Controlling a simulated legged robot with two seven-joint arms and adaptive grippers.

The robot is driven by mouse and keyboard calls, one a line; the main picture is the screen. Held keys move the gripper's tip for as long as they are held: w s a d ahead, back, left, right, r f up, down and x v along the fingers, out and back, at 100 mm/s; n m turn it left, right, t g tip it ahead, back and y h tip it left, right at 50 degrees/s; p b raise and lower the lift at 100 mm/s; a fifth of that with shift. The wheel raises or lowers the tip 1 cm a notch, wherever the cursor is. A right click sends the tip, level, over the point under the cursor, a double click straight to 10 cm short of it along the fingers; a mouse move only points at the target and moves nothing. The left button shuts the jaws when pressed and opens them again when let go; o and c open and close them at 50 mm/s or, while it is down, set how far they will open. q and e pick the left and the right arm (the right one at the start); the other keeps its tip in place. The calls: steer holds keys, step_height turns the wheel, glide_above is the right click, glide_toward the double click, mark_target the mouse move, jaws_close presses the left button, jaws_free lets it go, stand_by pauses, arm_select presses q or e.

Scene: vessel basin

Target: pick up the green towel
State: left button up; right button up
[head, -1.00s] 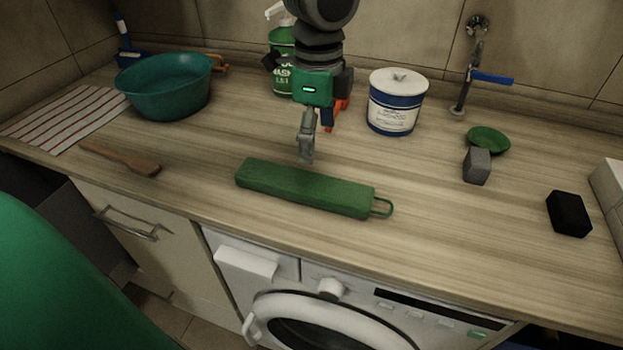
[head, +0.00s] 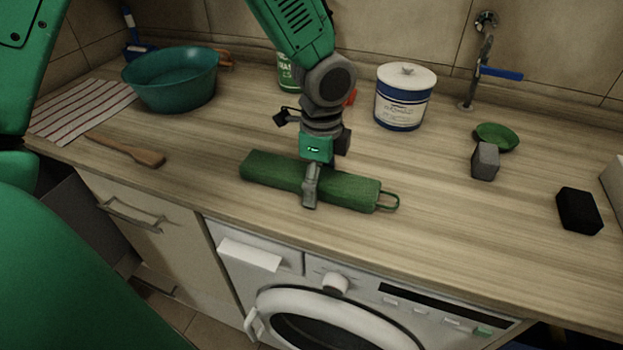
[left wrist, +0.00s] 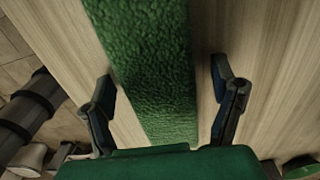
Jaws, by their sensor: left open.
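The green towel (head: 350,189) is a long folded bar with a loop at its right end, lying on the wooden counter near the front edge. My left gripper (head: 311,190) is over the middle of the towel, pointing down. In the left wrist view the towel (left wrist: 150,70) runs between the two open fingers of my left gripper (left wrist: 162,105), with bare counter showing on both sides of it. The fingers do not seem to touch the towel. My right gripper is not in view.
A teal basin (head: 172,92) stands at the back left beside a striped cloth (head: 80,110) and a wooden spatula (head: 125,149). A blue and white tin (head: 403,104) stands behind the towel. A grey block (head: 485,161), green dish (head: 497,137) and black block (head: 579,211) lie right.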

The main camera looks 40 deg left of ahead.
arm_select(q)
steer(key=shift+s+a, duration=0.1)
steer(key=shift+a, duration=0.15)
steer(key=c, duration=1.3)
steer(key=shift+r, duration=0.1)
